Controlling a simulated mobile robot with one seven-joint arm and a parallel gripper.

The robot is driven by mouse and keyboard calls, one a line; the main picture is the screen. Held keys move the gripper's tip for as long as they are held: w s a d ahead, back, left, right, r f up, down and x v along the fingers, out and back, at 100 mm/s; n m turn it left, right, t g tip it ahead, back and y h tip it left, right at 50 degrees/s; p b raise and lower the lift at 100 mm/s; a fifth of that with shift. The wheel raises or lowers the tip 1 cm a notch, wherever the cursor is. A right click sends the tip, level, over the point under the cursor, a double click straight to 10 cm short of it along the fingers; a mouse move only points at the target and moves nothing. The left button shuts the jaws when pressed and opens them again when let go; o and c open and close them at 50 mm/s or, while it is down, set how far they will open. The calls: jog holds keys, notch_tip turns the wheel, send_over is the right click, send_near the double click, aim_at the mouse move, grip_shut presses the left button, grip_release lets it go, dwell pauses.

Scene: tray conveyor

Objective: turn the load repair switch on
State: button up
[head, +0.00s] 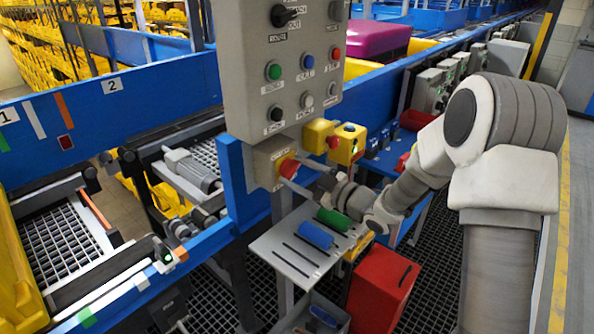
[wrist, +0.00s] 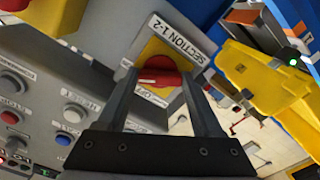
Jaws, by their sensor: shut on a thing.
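A red rotary switch (head: 288,168) on a yellow plate sits on a small grey box (head: 262,166) below the large grey control panel. In the wrist view the red knob (wrist: 160,77) shows under a label reading "SECTION 1-2"; the words "load repair" are not readable on it. My gripper (head: 297,178) reaches the knob from the right. In the wrist view my gripper's fingers (wrist: 160,84) stand on either side of the knob, shut on it. The knob's handle lies roughly across the gap between the fingers. A smaller label below it is partly hidden.
The control panel (head: 284,45) with several buttons hangs just above the switch. Yellow button boxes (head: 347,145) stand close to the right. A grey shelf (head: 285,262) with blue and green cylinders and a red box (head: 382,290) are below my arm.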

jog(key=m+p, duration=0.2)
jog(key=m, duration=0.4)
jog(key=shift+p, duration=0.3)
dwell(0.4)
jog(key=o, duration=1.4)
jog(key=shift+c, duration=0.2)
jog(key=v, duration=1.7)
jog(key=shift+s+d, duration=0.2)
